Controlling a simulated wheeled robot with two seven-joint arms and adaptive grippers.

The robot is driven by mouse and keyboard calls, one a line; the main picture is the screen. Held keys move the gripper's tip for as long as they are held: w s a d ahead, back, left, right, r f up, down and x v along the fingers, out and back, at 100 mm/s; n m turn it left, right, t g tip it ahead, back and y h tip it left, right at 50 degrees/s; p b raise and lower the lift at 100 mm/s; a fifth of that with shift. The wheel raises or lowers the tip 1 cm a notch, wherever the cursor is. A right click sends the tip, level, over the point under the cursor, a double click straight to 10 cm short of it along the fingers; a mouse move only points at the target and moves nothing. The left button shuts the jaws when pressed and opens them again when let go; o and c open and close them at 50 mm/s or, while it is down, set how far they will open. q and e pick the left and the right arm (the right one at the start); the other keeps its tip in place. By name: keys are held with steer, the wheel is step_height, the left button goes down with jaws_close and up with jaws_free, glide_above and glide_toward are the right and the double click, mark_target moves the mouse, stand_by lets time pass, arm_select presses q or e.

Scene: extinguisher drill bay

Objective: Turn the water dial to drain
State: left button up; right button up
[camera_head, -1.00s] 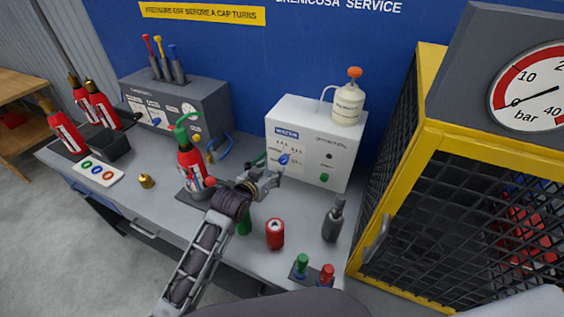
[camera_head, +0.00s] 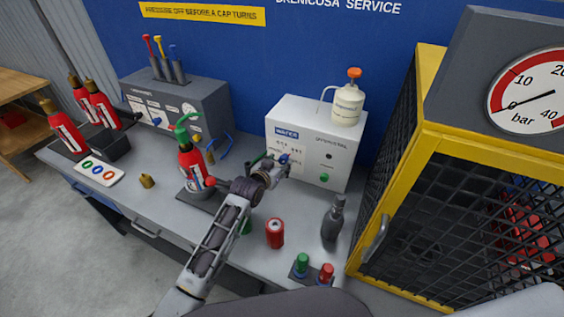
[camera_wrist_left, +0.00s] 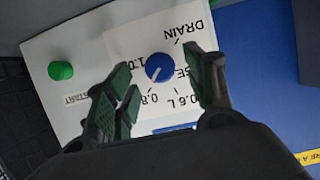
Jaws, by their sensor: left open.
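The water station is a white box (camera_head: 338,172) at the back of the bench, with a blue dial on its front, partly hidden by my gripper in the head view. The left wrist view shows the blue dial (camera_wrist_left: 159,66) upside down, with printed volumes and DRAIN around it. Its white mark points low in that picture, toward 0.8, away from DRAIN. My left gripper (camera_head: 280,167) is in front of the dial. In the left wrist view my left gripper (camera_wrist_left: 165,76) is open, its fingers on both sides of the dial. Contact cannot be told. My right gripper is out of view.
A green button (camera_head: 324,178) is on the same panel. A red can (camera_head: 275,233) and a grey bottle (camera_head: 334,220) stand to the right. A yellow mesh cage (camera_head: 400,150) bounds the right side.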

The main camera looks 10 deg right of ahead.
mark_target(282, 162)
arm_select(q)
steer(key=shift+x, duration=1.55)
steer(key=c, duration=1)
